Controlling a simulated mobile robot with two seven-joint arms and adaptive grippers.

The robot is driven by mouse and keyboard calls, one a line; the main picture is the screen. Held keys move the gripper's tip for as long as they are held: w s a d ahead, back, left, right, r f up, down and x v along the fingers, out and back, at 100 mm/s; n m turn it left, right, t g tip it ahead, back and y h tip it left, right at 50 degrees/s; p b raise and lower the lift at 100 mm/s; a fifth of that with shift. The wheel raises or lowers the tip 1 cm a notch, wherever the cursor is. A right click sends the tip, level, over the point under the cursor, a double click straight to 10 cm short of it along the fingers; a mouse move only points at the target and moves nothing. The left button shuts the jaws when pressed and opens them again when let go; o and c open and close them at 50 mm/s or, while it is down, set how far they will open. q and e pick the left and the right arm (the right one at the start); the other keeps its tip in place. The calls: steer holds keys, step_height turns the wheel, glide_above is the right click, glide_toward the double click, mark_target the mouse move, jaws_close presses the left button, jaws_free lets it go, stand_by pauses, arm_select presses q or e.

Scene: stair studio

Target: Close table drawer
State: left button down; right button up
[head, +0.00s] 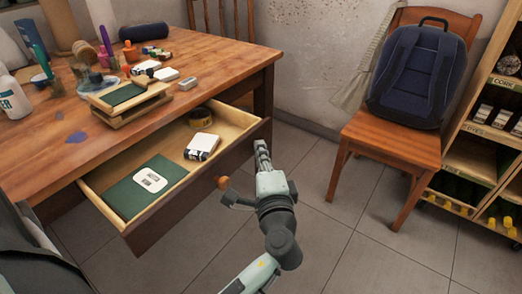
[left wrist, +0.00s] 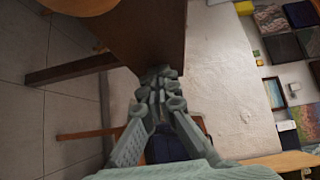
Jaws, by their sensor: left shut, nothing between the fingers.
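The wooden table drawer (head: 192,201) is pulled well out of the table (head: 190,62). Its front has a round orange-brown knob (head: 223,183). A dark green book with a white label (head: 148,181), a black-and-white box (head: 202,147) and a roll of tape (head: 201,117) lie inside. My left gripper (head: 262,150) is shut and empty, just outside the drawer front near its far right end. In the left wrist view the shut fingertips (left wrist: 160,75) are close to a brown wooden panel (left wrist: 150,35); whether they touch cannot be told. My right gripper is not in view.
A wooden chair (head: 385,141) with a dark blue backpack (head: 418,75) stands to the right. An open shelf (head: 472,156) is at the far right. A small wooden tray (head: 125,98) and craft items are on the tabletop. Tiled floor (head: 340,230) is clear before the drawer.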

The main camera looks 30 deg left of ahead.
mark_target(198, 122)
arm_select(q)
steer(key=a, duration=0.3)
steer(key=shift+w+r, duration=0.1)
steer(key=a, duration=0.5)
steer(key=w+a+p, duration=0.1)
steer(key=a, duration=0.5)
steer(key=a+p, duration=0.1)
steer(key=a, duration=0.4)
steer(key=shift+w+a, duration=0.2)
steer(key=shift+a, duration=0.2)
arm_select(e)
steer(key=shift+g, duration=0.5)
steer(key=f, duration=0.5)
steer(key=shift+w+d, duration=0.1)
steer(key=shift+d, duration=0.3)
arm_select(q)
steer(key=shift+a, duration=0.1)
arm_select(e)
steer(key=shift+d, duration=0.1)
